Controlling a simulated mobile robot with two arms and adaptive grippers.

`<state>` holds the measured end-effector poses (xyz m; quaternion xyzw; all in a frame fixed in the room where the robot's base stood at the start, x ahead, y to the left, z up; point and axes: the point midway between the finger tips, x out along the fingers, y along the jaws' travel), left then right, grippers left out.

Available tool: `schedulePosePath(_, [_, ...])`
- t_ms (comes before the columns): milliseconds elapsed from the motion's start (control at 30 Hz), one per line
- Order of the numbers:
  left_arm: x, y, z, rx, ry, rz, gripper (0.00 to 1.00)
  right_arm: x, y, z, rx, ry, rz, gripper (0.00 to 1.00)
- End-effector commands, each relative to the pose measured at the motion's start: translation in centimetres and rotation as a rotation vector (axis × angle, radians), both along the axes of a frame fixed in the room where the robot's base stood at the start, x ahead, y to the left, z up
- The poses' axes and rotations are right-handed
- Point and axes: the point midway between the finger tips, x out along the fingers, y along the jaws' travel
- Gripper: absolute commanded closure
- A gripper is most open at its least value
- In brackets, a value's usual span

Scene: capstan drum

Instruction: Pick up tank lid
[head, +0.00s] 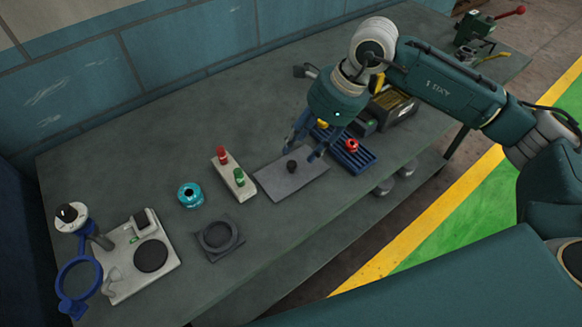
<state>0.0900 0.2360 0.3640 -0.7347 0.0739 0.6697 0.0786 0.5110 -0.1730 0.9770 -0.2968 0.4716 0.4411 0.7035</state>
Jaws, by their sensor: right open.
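A flat grey rectangular plate (276,181) with a small dark knob (291,166) near its middle lies on the workbench in the head view. It looks like the tank lid. My right gripper (302,149) points down just above and behind the knob, its two blue fingers spread apart with nothing between them. Whether a fingertip touches the plate, I cannot tell. My left gripper is not in view.
A white block with red and green knobs (234,176) stands left of the plate. A blue slatted tray (351,160) with a red knob is close on its right. A teal round container (190,194) and dark ring holder (218,236) are further left. The bench's front edge is near.

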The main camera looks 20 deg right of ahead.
Motion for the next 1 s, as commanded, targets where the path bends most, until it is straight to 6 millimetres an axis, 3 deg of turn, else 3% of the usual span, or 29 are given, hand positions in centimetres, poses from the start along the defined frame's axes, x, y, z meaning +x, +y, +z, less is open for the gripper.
schedulePosePath(267, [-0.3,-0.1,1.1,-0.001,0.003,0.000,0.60,0.1,0.8,-2.1,0.003,0.003,0.001,0.58])
schedulePosePath(500, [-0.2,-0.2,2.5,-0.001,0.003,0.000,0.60,0.4,1.8,-5.5,0.004,0.002,0.000,0.58])
schedulePosePath(800, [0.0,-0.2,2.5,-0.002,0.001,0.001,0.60,0.6,2.0,-6.3,0.005,-0.002,0.001,0.58])
schedulePosePath(867, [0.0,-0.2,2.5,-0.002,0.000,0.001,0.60,0.6,2.0,-6.3,0.005,-0.002,0.001,0.66])
schedulePosePath(1000, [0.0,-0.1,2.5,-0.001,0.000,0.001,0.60,0.6,2.0,-6.2,0.005,-0.002,0.001,0.94])
